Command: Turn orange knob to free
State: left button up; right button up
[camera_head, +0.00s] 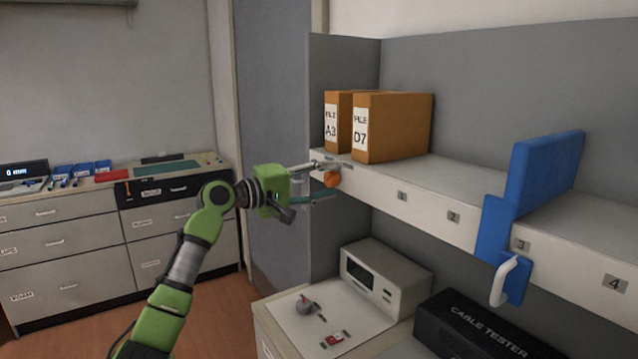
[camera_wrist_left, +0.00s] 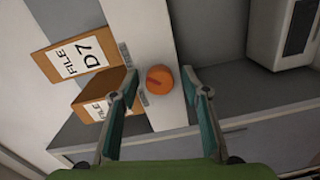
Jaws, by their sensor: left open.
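The orange knob (camera_head: 332,179) sits on the front edge of the shelf, below the file boxes. In the left wrist view the round orange knob (camera_wrist_left: 161,84) shows a darker red bar across its face. My left gripper (camera_head: 322,181) is open, with its fingers on either side of the knob. In the left wrist view the teal-padded fingers (camera_wrist_left: 160,90) stand apart, with the knob between their tips; I cannot tell if they touch it. Small labels beside the knob are too small to read. My right gripper is not in view.
File boxes A3 (camera_head: 331,122) and D7 (camera_head: 395,127) stand on the shelf (camera_head: 440,180) above the knob. A blue bracket with a white handle (camera_head: 508,240) hangs at slot 3. Below are a grey instrument (camera_head: 386,284) and a black cable tester (camera_head: 475,325).

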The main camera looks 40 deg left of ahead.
pick_arm(q)
jog(key=v, duration=1.2)
jog(key=shift+f, duration=0.2)
